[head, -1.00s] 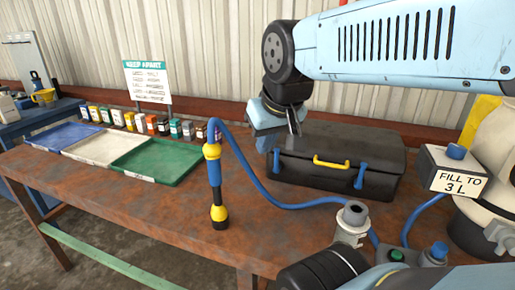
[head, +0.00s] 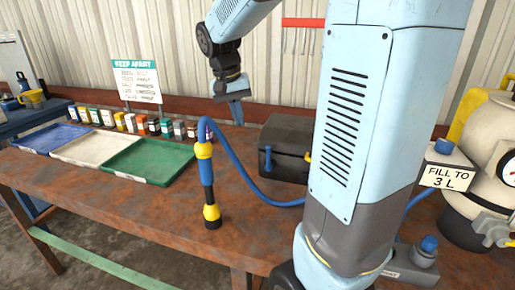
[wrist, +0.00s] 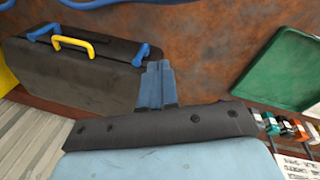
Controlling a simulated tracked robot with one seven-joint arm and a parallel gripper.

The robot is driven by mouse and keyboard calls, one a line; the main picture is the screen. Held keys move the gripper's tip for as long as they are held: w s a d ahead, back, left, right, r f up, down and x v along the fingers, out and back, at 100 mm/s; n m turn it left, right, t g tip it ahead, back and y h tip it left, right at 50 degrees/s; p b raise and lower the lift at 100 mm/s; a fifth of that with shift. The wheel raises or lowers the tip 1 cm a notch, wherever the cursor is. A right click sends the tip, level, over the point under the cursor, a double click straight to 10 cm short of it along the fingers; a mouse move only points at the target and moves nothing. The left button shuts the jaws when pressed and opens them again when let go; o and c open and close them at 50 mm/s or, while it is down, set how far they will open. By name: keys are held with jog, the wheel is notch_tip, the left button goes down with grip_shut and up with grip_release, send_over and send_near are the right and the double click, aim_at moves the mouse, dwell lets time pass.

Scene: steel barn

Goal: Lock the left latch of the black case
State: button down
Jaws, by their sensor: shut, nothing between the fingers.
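The black case (head: 284,135) stands shut on the rusty bench, and my arm hides its right part in the head view. Its left latch (head: 267,160) is a blue lever on the front face. In the wrist view the case (wrist: 75,80) lies at left, with the left latch (wrist: 141,54), the yellow handle (wrist: 73,44) and the other blue latch (wrist: 42,31). I cannot tell whether the left latch is locked. My gripper (head: 238,122) is shut and empty, up and left of the case.
A blue hose (head: 243,172) runs in front of the case from a yellow-and-blue upright tool (head: 207,185). The green tray (head: 150,178) and several small boxes (head: 153,127) are to the left. A "FILL TO 3 L" box (head: 447,176) is to the right.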

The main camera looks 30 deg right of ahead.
aim_at(269, 157)
jog(key=w+d+f+m+g+h, duration=0.1)
jog(key=w+d+f+m+g, duration=0.1)
jog(key=w+f, duration=0.3)
jog(key=w, duration=0.3)
jog(key=shift+w+f, duration=0.15)
jog(key=shift+w, duration=0.05)
jog(key=s+d+f, duration=0.4)
jog(key=d+f, duration=0.2)
jog(key=f, duration=0.3)
jog(key=shift+s+d, duration=0.2)
jog(key=shift+d, duration=0.05)
jog(key=shift+f, duration=0.1)
